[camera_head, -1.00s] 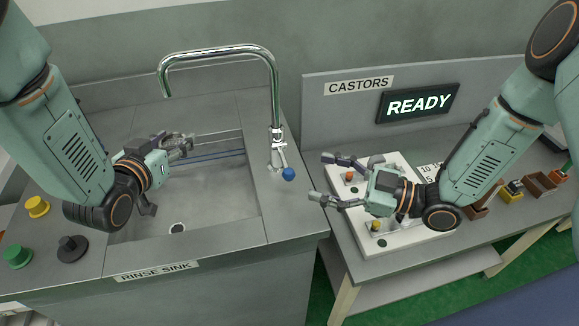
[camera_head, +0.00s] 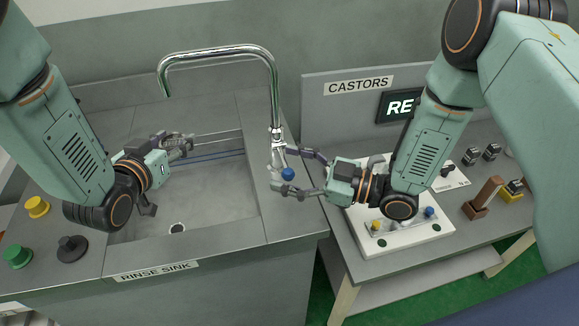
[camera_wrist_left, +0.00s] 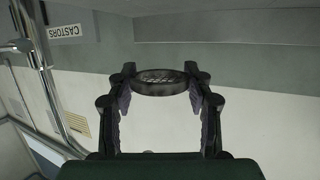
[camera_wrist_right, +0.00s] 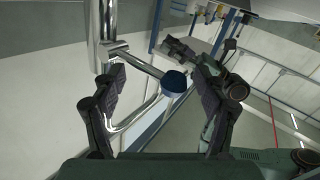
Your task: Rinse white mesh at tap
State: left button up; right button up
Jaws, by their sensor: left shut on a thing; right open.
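My left gripper (camera_head: 176,150) is over the rinse sink (camera_head: 215,190). In the left wrist view it (camera_wrist_left: 165,80) is shut on a round mesh disc (camera_wrist_left: 160,82) with a dark rim; the mesh looks grey, and its true colour is unclear. The chrome tap (camera_head: 275,90) arches over the sink, with its spout end (camera_head: 165,88) above and behind the left gripper. No water shows. My right gripper (camera_head: 281,168) is open around the tap's blue-ended lever (camera_head: 288,174). In the right wrist view the blue knob (camera_wrist_right: 174,82) lies between the open fingers, with gaps visible.
Yellow (camera_head: 37,206), green (camera_head: 17,257) and dark (camera_head: 72,248) knobs are on the counter left of the sink. A white board (camera_head: 395,236) with small parts lies on the right table, below the CASTORS sign (camera_head: 359,85) and a partly hidden screen (camera_head: 398,104).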

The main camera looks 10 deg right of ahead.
jog(key=shift+c, duration=0.4)
jog(key=shift+s+f, duration=0.1)
jog(key=shift+s, duration=0.05)
grip_shut()
jog(key=shift+r+m+g+h, duration=0.5)
jog(key=shift+r+m+g, duration=0.15)
jog(key=shift+m, duration=0.25)
jog(key=shift+c, duration=0.5)
grip_release()
jog(key=shift+o, duration=0.9)
jog(key=shift+a+r, duration=0.15)
jog(key=shift+w+d+t, duration=0.25)
jog(key=shift+d, duration=0.1)
